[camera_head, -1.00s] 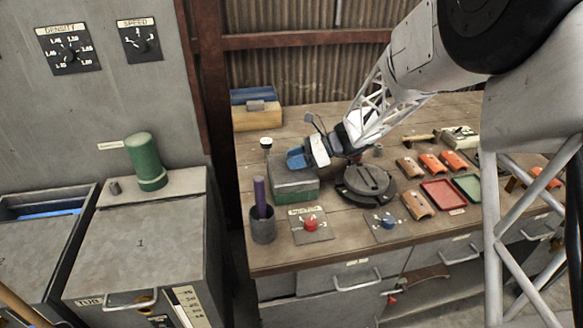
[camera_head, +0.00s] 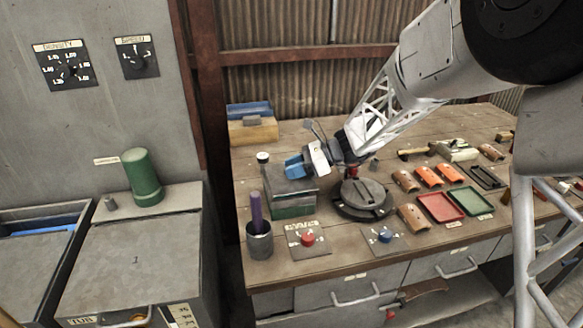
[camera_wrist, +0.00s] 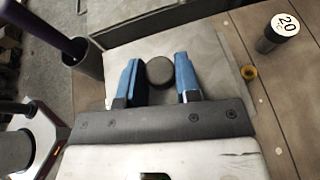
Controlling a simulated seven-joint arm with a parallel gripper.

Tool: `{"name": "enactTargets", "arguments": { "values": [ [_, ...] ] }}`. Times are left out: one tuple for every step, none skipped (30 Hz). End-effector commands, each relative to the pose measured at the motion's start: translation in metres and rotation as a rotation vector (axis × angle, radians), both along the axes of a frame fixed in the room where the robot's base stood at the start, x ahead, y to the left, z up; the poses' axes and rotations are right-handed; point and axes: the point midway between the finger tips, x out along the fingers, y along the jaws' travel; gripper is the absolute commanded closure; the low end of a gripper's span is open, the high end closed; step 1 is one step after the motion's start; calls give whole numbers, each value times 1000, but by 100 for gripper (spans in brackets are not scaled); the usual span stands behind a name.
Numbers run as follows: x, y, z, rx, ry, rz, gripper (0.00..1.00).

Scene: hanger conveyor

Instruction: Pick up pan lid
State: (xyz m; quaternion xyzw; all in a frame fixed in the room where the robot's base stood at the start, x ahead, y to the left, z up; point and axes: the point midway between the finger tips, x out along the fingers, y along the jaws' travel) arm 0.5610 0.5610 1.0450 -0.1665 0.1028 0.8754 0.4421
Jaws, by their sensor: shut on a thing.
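The pan lid, a flat grey plate (camera_wrist: 208,55) with a round dark knob (camera_wrist: 159,70), lies under my gripper in the wrist view. The blue fingers of my gripper (camera_wrist: 158,65) are shut on the knob, one on each side. In the head view my gripper (camera_head: 296,165) is over the green box-shaped pan (camera_head: 293,211), and the grey lid (camera_head: 288,186) shows above its green side. The knob is hidden there by the fingers. I cannot tell whether the lid is clear of the pan.
A dark cup (camera_head: 259,241) with a purple-handled tool stands at front left. A round dark metal device (camera_head: 363,198) is close on the right. A small white-capped bottle (camera_head: 263,160) stands behind the pan. Red (camera_head: 440,208) and green (camera_head: 470,201) trays lie further right.

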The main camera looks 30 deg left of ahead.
Motion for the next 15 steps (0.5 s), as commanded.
{"name": "enactTargets", "arguments": {
  "values": [
    [-6,-6,1,0,0,0,98],
    [-9,-9,2,0,0,-1,98],
    [-14,-14,3,1,-1,-1,98],
    [-17,-17,3,0,0,0,98],
    [-21,-21,3,0,0,0,98],
    [-26,-26,4,1,-1,0,98],
    [-29,-29,4,1,-1,0,98],
    [-33,-33,4,0,0,0,98],
    [-38,-38,5,0,0,0,98],
    [-42,-41,6,1,-1,-1,98],
    [-45,-45,7,0,0,-1,98],
    [-50,-50,7,0,0,0,98],
    [-53,-53,8,0,0,-1,98],
    [-56,-56,8,0,0,-1,98],
    [-61,-61,8,0,0,-1,98]
  ]
}}
